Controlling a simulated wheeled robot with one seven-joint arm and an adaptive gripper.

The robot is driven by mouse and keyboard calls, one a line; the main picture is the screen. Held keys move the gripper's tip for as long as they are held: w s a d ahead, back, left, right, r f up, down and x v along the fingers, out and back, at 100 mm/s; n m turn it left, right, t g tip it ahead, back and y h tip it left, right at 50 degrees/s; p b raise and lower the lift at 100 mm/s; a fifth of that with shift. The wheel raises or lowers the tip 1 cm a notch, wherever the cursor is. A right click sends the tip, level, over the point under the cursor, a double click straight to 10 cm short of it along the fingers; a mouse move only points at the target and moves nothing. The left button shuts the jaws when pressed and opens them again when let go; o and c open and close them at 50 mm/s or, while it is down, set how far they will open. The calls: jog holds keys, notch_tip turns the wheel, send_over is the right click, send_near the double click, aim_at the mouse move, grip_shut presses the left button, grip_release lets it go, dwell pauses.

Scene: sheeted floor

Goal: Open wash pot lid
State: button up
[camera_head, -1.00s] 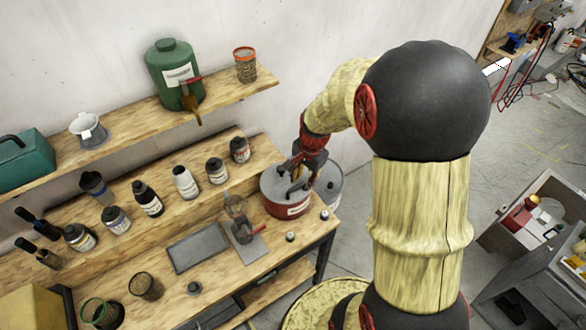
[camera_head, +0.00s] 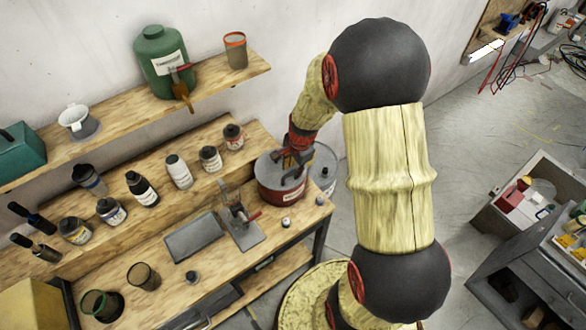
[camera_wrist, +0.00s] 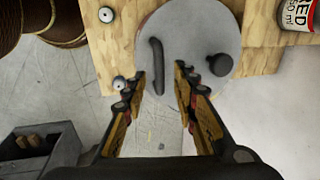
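The wash pot (camera_head: 279,193) is a red drum with a pale label, standing upright at the right end of the workbench. Its round grey lid (camera_wrist: 193,28) lies on top and fills the upper middle of the wrist view. The lid carries a bar-shaped grey handle (camera_wrist: 156,58) and a dark round knob (camera_wrist: 219,65). My gripper (camera_wrist: 159,78) is open over the lid's near edge. In the wrist view the handle shows between its two fingers; I cannot tell whether they touch it. In the head view my gripper (camera_head: 294,160) hides part of the lid.
A grey drum (camera_head: 324,172) stands right behind the pot. Small jars (camera_head: 286,222) sit near the bench's front edge. A metal tray (camera_head: 194,237) and several bottles (camera_head: 178,171) stand to the left. A shelf (camera_head: 225,82) runs above the bench.

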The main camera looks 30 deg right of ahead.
jog(key=shift+f, duration=0.3)
jog(key=shift+c, duration=0.5)
grip_shut()
